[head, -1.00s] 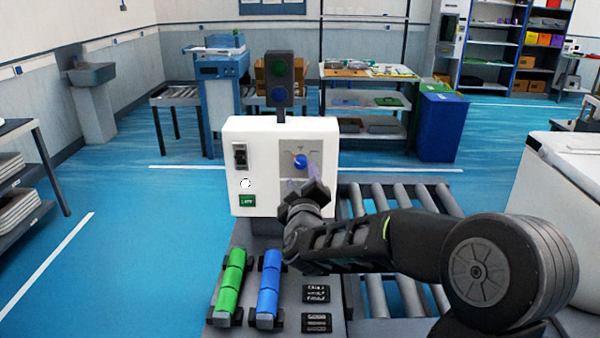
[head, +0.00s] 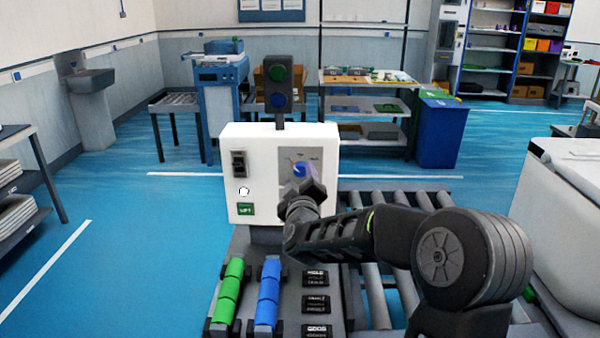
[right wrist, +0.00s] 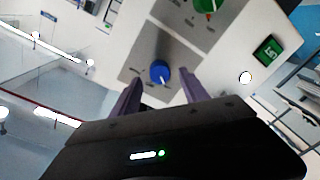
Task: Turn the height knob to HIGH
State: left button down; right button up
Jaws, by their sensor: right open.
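The white control box (head: 262,150) stands at the middle of the head view. A blue knob (head: 300,170) sits on a grey plate on its front, at the right. My right gripper (head: 303,181) is just in front of the knob and partly covers that plate. In the right wrist view, the purple fingers (right wrist: 161,78) are apart, with the blue knob (right wrist: 159,73) in the space between and beyond the tips. Contact with the knob cannot be told. The knob has a pale pointer mark; the plate's lettering is too small to read. My left gripper is not in view.
The box also carries a black switch (head: 239,164), a white round button (head: 244,191) and a green button (head: 246,209). Green cylinders (head: 230,290) and blue cylinders (head: 269,290) lie in front. A roller conveyor (head: 420,200) runs behind my right arm.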

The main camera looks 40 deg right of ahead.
aim_at(300, 169)
jog(key=shift+x, duration=1.25)
grip_shut()
